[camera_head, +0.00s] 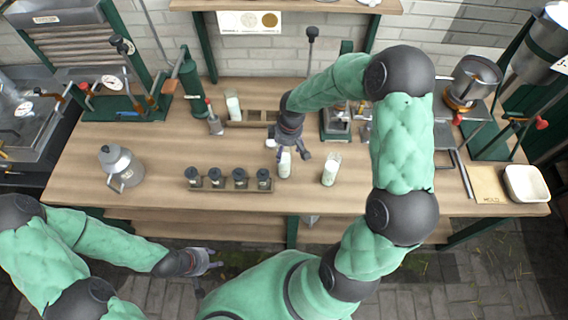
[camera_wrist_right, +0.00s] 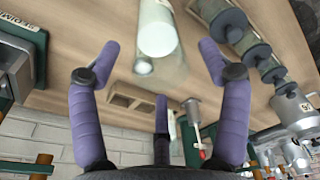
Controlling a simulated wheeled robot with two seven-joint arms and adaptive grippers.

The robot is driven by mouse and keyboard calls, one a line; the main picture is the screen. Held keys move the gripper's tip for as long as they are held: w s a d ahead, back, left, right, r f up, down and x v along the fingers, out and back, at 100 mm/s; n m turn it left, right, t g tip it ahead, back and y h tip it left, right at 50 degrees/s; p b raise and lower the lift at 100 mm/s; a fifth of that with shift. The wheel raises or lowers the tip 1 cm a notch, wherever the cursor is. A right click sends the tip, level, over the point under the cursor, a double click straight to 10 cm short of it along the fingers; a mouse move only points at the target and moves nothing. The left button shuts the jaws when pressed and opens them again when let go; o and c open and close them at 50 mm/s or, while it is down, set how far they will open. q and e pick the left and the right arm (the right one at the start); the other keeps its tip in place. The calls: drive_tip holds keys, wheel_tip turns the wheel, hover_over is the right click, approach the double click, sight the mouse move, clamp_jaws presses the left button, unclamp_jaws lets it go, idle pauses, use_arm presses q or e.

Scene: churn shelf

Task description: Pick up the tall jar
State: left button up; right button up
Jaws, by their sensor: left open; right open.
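Three clear jars with white contents stand on the wooden bench: a middle jar (camera_head: 285,165), a jar (camera_head: 330,170) to its right, and a back jar (camera_head: 233,106) by a wooden box. I cannot tell for sure which is the tall jar. My right gripper (camera_head: 288,151) is open at the top of the middle jar and hides part of it. In the right wrist view a jar (camera_wrist_right: 157,30) lies ahead, between the spread purple fingers (camera_wrist_right: 160,72), with none visibly closed on it. My left gripper (camera_head: 212,263) is open and empty, in front of the bench and away from the jars.
A rack (camera_head: 228,189) of dark-lidded small jars stands left of the middle jar. A metal jug (camera_head: 122,166) stands further left. A wooden box (camera_head: 262,117) is behind. A white bowl (camera_head: 526,183) is at the right end. Bench between jug and rack is clear.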

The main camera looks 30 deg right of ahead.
drive_tip(key=shift+w+a+f, duration=0.1)
drive_tip(key=shift+f, duration=0.8)
clamp_jaws()
drive_tip(key=shift+r, duration=0.2)
